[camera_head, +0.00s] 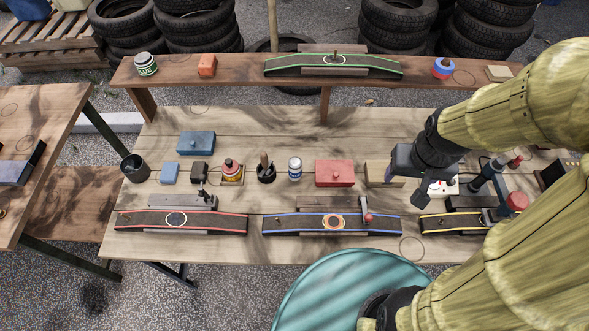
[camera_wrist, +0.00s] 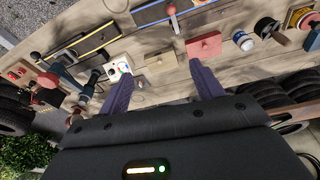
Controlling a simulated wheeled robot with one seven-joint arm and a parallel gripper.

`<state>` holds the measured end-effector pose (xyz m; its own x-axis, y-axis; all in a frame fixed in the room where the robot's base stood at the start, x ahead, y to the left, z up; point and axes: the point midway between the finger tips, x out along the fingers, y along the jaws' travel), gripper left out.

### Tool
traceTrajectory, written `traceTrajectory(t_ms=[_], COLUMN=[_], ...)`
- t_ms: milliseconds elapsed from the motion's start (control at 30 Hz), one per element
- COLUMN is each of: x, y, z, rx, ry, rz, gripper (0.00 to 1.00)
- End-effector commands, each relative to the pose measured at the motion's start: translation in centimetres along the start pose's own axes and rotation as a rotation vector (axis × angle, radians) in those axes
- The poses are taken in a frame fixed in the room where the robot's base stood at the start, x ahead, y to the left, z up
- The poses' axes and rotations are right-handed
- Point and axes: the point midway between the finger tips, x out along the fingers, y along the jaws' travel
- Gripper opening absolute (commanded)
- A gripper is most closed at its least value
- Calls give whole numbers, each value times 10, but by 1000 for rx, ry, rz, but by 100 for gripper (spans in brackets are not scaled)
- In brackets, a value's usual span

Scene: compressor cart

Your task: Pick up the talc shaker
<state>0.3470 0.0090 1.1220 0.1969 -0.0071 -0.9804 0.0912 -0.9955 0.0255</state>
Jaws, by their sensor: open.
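The likely talc shaker (camera_head: 295,168) is a small white and blue can with a pale top. In the wrist view the can (camera_wrist: 243,40) is to the right of my fingers, past the red box. No readable label shows on it. My gripper (camera_wrist: 161,75) is open and empty, its two purple fingers apart. In the head view my gripper (camera_head: 421,187) is over the right part of the bench, well to the right of the can.
A tan block (camera_wrist: 160,64) shows between my fingers. Belt-like strips line the front edge; a raised shelf (camera_head: 220,85) runs behind.

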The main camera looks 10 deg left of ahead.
Motion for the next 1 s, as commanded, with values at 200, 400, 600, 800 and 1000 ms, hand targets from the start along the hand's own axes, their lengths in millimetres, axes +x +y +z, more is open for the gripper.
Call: traceTrajectory(t_ms=[200, 400, 600, 800, 1000], x=[51, 96, 136, 171, 201], y=[-40, -76, -116, -168, -240], z=[7, 11, 10, 5, 6], rx=[-397, -850, -1290, -1710, -2093], ry=[-143, -282, -388, -451, -456], rz=[44, 151, 316, 548, 856], gripper=[66, 66, 66, 66, 66])
